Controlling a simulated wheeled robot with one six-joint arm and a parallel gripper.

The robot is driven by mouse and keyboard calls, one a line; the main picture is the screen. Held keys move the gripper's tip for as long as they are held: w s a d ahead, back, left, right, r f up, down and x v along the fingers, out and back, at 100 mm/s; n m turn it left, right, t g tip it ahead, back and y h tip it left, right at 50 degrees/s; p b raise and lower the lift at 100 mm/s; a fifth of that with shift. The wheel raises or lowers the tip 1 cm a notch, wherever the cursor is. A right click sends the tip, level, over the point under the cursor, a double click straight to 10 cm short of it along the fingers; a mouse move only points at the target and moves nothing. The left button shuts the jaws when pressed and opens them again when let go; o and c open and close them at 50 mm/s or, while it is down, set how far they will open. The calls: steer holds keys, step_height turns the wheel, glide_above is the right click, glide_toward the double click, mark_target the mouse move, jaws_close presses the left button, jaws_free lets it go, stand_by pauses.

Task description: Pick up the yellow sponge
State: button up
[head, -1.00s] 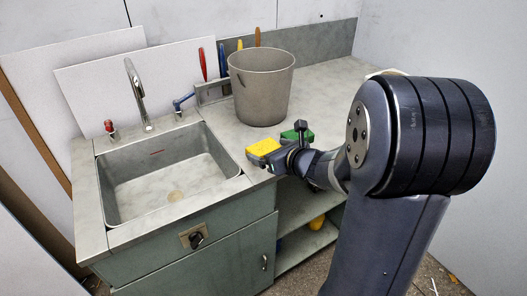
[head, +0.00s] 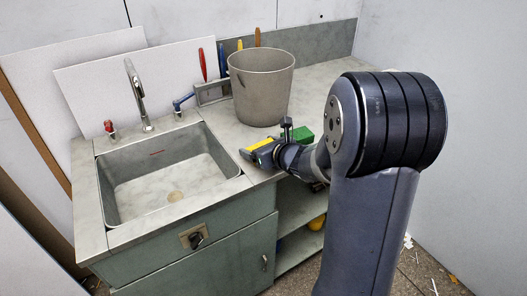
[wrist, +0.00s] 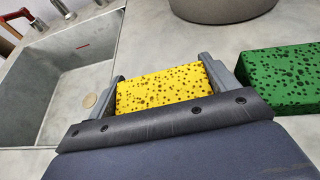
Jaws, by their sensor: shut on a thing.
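The yellow sponge (wrist: 160,90) is a block with dark pores, lying on the counter between the sink and the grey bucket. My gripper (wrist: 162,85) has one finger on each side of the sponge and is shut on it. In the head view my gripper (head: 256,150) reaches to the counter's front edge, and the sponge (head: 262,146) shows only in part behind its fingers. I cannot tell any gap between the sponge and the counter.
A green sponge (wrist: 285,78) lies just right of my gripper. The grey bucket (head: 261,90) stands behind the sponge. The sink basin (head: 165,180) with a tap (head: 138,95) is to the left. Open shelves (head: 296,238) are below the counter.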

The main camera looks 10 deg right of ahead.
mark_target(260, 144)
steer(key=shift+c, duration=0.2)
step_height(260, 144, up, 10)
steer(key=p, duration=0.3)
steer(key=shift+p, duration=0.35)
